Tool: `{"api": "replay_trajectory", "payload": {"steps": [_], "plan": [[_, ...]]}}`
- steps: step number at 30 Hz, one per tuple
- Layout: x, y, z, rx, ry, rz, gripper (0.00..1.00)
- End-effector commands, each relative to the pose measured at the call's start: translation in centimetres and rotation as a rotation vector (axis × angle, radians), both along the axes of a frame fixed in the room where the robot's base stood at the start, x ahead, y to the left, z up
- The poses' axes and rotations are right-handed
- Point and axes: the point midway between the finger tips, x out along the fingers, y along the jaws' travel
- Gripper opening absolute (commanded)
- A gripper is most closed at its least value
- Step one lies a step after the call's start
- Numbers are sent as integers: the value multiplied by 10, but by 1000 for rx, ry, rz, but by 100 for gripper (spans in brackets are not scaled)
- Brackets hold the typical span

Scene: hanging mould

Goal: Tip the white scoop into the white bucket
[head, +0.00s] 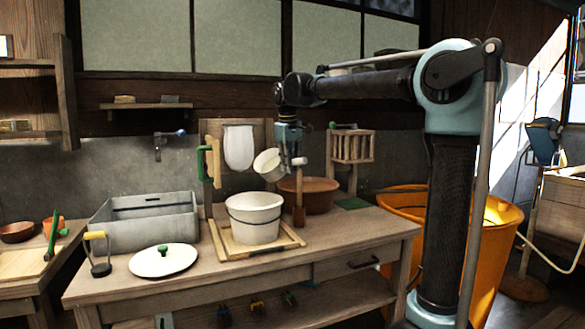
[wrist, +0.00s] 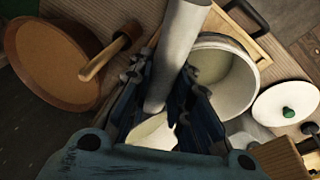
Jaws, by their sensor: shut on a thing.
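My gripper (head: 290,148) is shut on the white scoop (head: 268,165). In the wrist view my gripper's dark fingers (wrist: 167,84) close around the scoop's pale round handle (wrist: 180,45). In the head view the scoop's cup is tilted, above and slightly right of the white bucket (head: 253,221). The cup and bucket are apart. The bucket stands upright in a wooden frame on the bench. In the wrist view the bucket (wrist: 243,82) lies right of the handle, with its pale inside showing. The fingers partly hide the scoop's cup (wrist: 152,132), so I cannot tell what it holds.
A brown bowl (head: 322,196) stands right of the bucket, with an upright wooden-handled tool (head: 299,212) before it. A white mould (head: 239,148) hangs behind the bucket. A white lid (head: 163,262) and grey tray (head: 150,232) are left. The bench's front right is clear.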

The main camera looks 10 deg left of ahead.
Motion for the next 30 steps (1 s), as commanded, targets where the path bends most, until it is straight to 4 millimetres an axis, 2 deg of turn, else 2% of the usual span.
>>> {"api": "replay_trajectory", "payload": {"steps": [12, 30], "plan": [[-15, 9, -4, -154, -287, 5, 0], [-36, 21, -26, -371, -689, 3, 0]]}}
